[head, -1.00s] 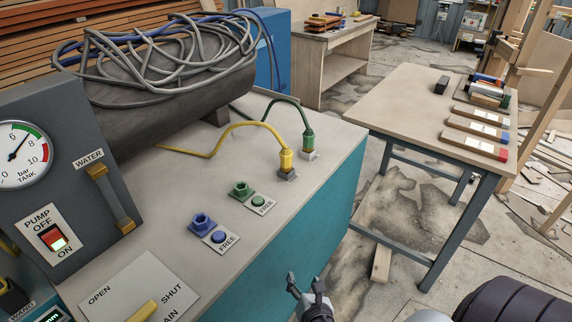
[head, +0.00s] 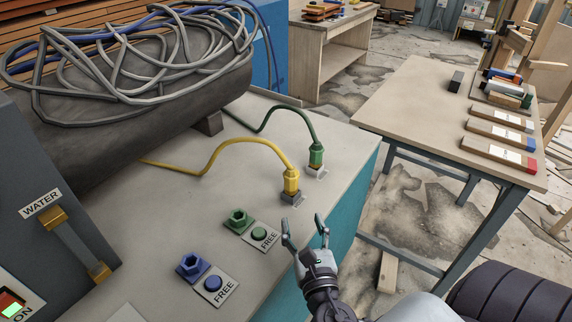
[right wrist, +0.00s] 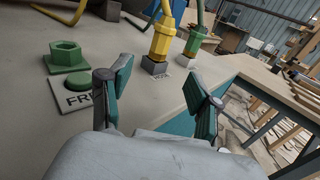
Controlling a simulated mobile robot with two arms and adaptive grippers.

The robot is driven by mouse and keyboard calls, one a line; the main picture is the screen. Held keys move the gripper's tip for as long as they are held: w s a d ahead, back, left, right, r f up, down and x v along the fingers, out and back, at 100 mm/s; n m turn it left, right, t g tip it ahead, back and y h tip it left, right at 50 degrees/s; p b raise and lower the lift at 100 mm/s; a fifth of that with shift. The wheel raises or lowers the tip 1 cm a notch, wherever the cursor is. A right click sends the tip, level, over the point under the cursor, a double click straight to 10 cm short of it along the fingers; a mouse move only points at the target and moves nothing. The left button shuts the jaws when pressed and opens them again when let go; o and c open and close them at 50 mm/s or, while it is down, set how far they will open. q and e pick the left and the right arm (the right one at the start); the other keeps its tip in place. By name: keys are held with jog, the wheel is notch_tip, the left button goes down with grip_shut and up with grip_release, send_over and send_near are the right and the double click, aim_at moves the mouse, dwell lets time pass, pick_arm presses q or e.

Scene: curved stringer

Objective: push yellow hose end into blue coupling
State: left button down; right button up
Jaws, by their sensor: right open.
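The yellow hose (head: 225,145) runs over the bench top, and its yellow end (head: 291,180) stands upright in a grey socket (head: 291,197). The blue coupling (head: 191,266) sits empty at the near left, beside a blue button on a plate (head: 214,284) marked FREE. My right gripper (head: 305,229) is open and empty, near the bench's right edge, short of the yellow hose end. In the right wrist view the yellow hose end (right wrist: 161,40) shows beyond and between the open fingers (right wrist: 158,92), untouched. My left gripper is not in view.
A green hose end (head: 316,155) stands in a socket (head: 317,171) just behind the yellow one. An empty green coupling (head: 238,220) lies between the blue coupling and the yellow end. A grey panel (head: 50,180) stands at left.

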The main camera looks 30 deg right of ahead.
aim_at(293, 185)
jog(key=shift+x, duration=1.15)
jog(key=x, duration=0.1)
jog(key=p+x, duration=0.1)
jog(key=x, duration=0.3)
jog(key=shift+w+r+p, duration=0.1)
jog(key=shift+r+p, duration=0.15)
jog(key=shift+p, duration=0.1)
jog(key=shift+w+d+f, duration=0.1)
jog(key=shift+w+d, duration=0.1)
jog(key=shift+w, duration=0.15)
jog(key=shift+w+d+r+p, duration=0.2)
jog(key=shift+w+d+p, duration=0.1)
jog(key=shift+w, duration=0.25)
jog(key=shift+w+d+r+p, duration=0.2)
jog(key=shift+w+p, duration=0.1)
jog(key=shift+w, duration=0.25)
jog(key=shift+x, duration=1.2)
jog(key=shift+w+d+f, duration=0.1)
jog(key=shift+w+f, duration=0.15)
jog(key=shift+w, duration=0.05)
jog(key=shift+s, duration=0.1)
jog(key=shift+c, duration=0.4)
grip_shut()
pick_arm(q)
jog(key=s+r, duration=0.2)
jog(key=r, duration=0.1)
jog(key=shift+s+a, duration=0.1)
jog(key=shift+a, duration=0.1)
